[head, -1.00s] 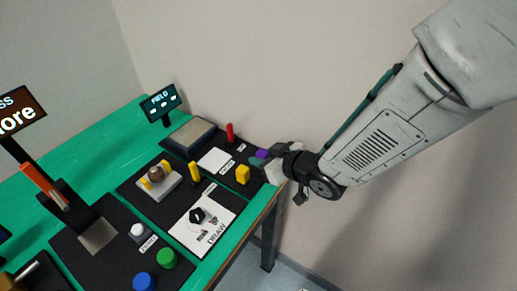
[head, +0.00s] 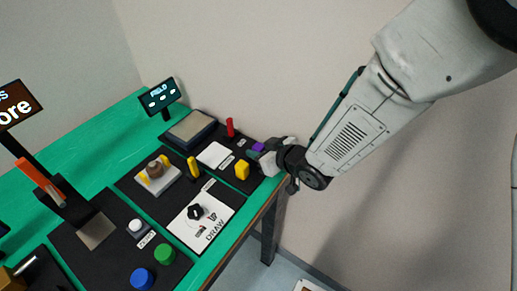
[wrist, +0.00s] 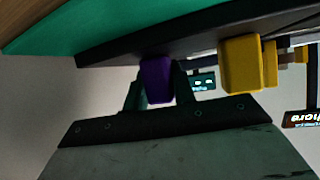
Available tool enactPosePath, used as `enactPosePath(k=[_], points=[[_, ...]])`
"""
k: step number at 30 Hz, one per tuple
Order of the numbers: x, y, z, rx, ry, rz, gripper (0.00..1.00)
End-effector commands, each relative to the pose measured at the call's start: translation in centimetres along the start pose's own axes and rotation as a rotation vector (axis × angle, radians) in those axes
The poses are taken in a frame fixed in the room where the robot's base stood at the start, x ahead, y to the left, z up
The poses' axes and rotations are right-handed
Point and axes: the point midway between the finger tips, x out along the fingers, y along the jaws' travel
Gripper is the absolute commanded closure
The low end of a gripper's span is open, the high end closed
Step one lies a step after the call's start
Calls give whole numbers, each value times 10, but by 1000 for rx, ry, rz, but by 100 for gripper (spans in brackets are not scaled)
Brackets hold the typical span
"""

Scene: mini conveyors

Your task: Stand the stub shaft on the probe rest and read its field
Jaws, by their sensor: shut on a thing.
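My gripper (head: 262,152) is at the right end of the black mat, low over the table's edge. Its jaws are shut on a purple block-like piece (head: 258,147), which also shows between the two fingers in the wrist view (wrist: 157,80). I cannot tell for sure whether this piece is the stub shaft. A brown round part (head: 154,168) stands on a pale block between yellow pieces. The field display (head: 160,97) shows dashes. A grey flat plate (head: 190,128) lies in front of it, and a white square pad (head: 213,155) lies nearer; which is the probe rest is unclear.
A yellow block (head: 242,170) stands close left of my gripper, also large in the wrist view (wrist: 240,64). A red post (head: 230,127) stands behind.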

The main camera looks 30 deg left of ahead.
Motion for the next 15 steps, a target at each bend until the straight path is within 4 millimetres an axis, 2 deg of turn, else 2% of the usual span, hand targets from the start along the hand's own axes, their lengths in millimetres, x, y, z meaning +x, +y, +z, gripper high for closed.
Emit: enactPosePath(k=[1, 3, 11, 15], points=[[1, 0, 1, 0, 0, 0, 71], [1, 0, 1, 0, 0, -1, 52], [0, -1, 0, 0, 0, -1, 52], [-9, -1, 0, 0, 1, 0, 52]])
